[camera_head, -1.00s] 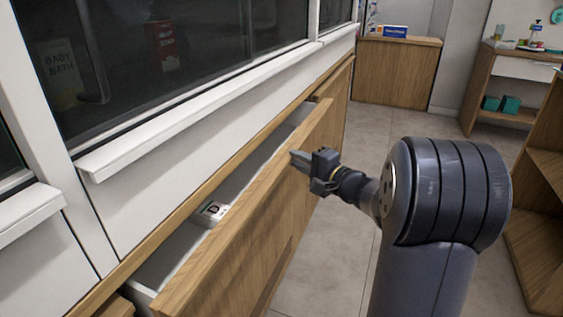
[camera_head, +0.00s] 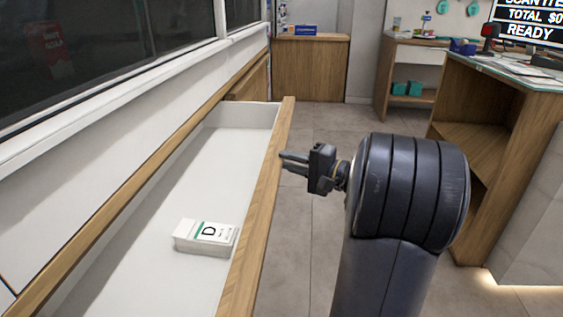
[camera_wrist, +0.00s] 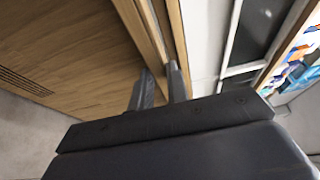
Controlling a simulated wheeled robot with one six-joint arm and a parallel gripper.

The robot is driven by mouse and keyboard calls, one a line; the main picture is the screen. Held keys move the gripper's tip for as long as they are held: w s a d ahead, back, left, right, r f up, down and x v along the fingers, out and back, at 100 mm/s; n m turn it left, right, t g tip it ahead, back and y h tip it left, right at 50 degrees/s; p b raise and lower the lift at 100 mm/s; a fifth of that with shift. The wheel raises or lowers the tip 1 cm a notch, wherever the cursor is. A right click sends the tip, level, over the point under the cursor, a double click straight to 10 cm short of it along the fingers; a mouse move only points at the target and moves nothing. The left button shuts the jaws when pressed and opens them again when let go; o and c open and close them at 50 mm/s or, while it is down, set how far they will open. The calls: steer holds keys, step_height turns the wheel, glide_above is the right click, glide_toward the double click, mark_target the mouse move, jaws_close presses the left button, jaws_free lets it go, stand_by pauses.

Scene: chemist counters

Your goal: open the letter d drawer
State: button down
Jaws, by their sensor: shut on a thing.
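The letter d drawer (camera_head: 262,205) is pulled well out from the counter, with a wooden front and a white inside. A small white box with a letter D (camera_head: 206,237) lies in it. My gripper (camera_head: 284,162) is at the top edge of the drawer front, towards its far end. In the wrist view my gripper (camera_wrist: 161,88) has its two fingers on either side of the wooden front panel's edge (camera_wrist: 146,35), shut on it. The exact contact at the fingertips is partly hidden.
Dark windows (camera_head: 100,60) stand above the drawer on the left. A counter with a glass top and a screen (camera_head: 525,75) is on the right. A wooden cabinet (camera_head: 312,68) stands at the back. Grey floor (camera_head: 325,125) lies clear between them.

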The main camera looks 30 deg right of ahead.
steer(key=c, duration=1.4)
jaws_free()
steer(key=shift+o, duration=0.2)
steer(key=p+v, duration=0.2)
steer(key=v, duration=0.9)
steer(key=shift+w+f, duration=0.1)
steer(key=b+x, duration=0.1)
steer(key=x, duration=1)
steer(key=shift+w+a+b, duration=0.15)
steer(key=shift+a+b, duration=0.25)
